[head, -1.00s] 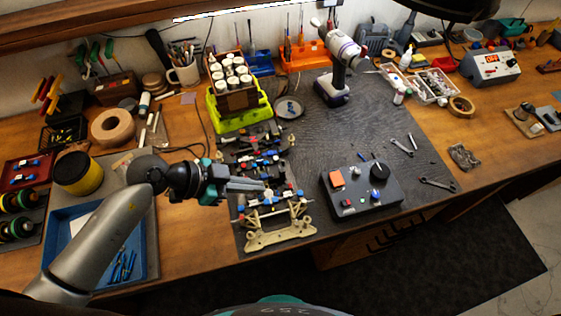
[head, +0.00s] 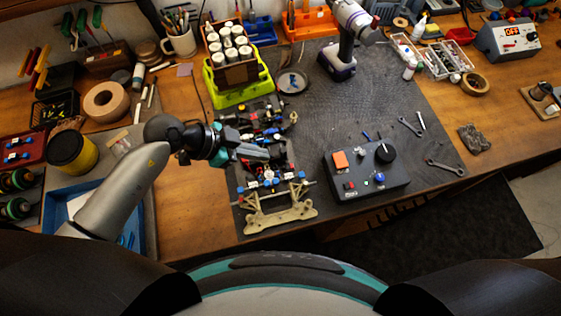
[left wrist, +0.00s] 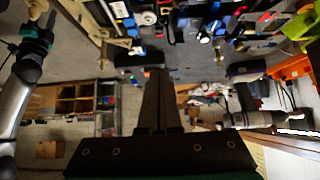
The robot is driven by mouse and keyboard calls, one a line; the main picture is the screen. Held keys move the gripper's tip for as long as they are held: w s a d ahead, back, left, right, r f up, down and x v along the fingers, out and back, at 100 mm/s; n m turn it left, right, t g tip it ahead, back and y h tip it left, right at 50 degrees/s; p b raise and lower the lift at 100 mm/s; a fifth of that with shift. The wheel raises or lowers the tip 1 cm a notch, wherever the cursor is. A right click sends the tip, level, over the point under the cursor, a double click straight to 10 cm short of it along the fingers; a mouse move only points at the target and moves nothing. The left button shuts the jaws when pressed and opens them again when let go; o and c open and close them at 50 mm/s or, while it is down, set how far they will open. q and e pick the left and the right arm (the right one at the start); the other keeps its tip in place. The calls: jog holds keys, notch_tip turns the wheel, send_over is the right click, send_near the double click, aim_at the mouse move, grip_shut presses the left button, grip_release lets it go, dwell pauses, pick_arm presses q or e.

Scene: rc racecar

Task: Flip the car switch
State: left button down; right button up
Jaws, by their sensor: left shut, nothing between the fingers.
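The RC car chassis (head: 281,208) lies on the dark mat, with a beige bumper at its near end and blue, red and black parts along it. Its parts also show at the top of the left wrist view (left wrist: 205,30). My left gripper (head: 266,153) is shut and empty, with its fingers over the middle of the chassis. In the left wrist view its closed fingers (left wrist: 157,78) point toward the chassis parts. I cannot make out the car's switch or tell whether the fingers touch anything. My right gripper does not show in the head view.
A dark control box (head: 352,184) with knobs and buttons stands right of the chassis. A green crate of bottles (head: 240,98) and a cordless drill (head: 338,62) stand behind. Wrenches (head: 446,167) lie on the right. The mat between drill and control box is clear.

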pick_arm(q)
jog(key=b, duration=0.1)
send_over(291, 167)
jog(key=a, duration=0.3)
jog(key=f, duration=0.5)
jog(key=shift+s+d+f, duration=0.1)
jog(key=shift+s+d, duration=0.05)
jog(key=shift+s, duration=0.15)
notch_tip(291, 167, down, 2)
jog(key=shift+f+b, duration=0.25)
jog(key=shift+b, duration=0.15)
jog(key=shift+f, duration=0.75)
jog(key=shift+f+b, duration=0.1)
jog(key=shift+b, duration=0.2)
jog(key=shift+s+f+h+b, duration=0.1)
jog(key=shift+f+h+b, duration=0.25)
jog(key=shift+h+b, duration=0.1)
jog(key=shift+r, duration=0.15)
jog(key=shift+r, duration=0.1)
jog(key=shift+r+p, duration=0.75)
jog(key=shift+p, duration=0.6)
